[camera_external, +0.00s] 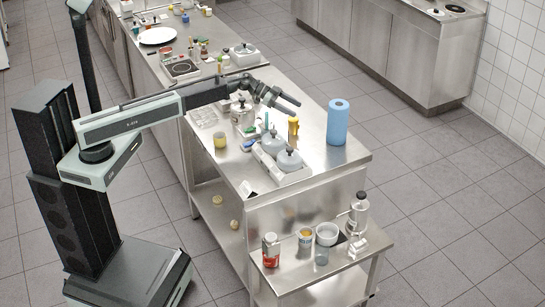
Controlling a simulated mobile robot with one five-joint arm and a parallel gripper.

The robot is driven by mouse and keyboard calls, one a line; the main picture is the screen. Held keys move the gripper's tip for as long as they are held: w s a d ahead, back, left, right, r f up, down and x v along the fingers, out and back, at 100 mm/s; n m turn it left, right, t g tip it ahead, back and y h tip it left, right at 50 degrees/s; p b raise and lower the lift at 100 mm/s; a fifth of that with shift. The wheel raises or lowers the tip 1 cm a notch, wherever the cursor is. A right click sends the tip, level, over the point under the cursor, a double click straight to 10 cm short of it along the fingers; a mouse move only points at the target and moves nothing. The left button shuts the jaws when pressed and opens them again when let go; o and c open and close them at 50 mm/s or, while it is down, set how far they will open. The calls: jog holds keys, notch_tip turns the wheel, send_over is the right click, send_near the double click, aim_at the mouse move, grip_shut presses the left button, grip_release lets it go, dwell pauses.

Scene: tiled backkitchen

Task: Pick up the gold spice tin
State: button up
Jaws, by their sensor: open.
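My gripper (290,105) is open and empty, above the steel worktop (318,170). A small gold-yellow tin-like cylinder (220,141) stands on the worktop near its left edge, left of and below my gripper in the picture. A yellow item (293,127) stands just below my gripper in the picture; its kind is unclear. A short tin with a gold-orange band (305,238) stands on the lower side shelf. I cannot tell for certain which of these is the gold spice tin.
A blue paper roll (338,122) stands right of my gripper. Lidded pots (289,160) sit in front, with a white-lidded container (243,112) behind left. The lower shelf (285,280) holds a red can (271,250), a bowl and a bottle (358,212). The worktop's front right is clear.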

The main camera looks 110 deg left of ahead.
aim_at(292, 123)
jog(key=shift+f+b, duration=1.95)
notch_tip(292, 123, down, 4)
jog(key=b, duration=0.4)
jog(key=shift+f, duration=0.15)
jog(key=w, duration=0.3)
jog(key=shift+s, duration=0.1)
grip_shut()
notch_tip(292, 123, up, 10)
jog(key=p, duration=1)
jog(key=shift+r, duration=0.2)
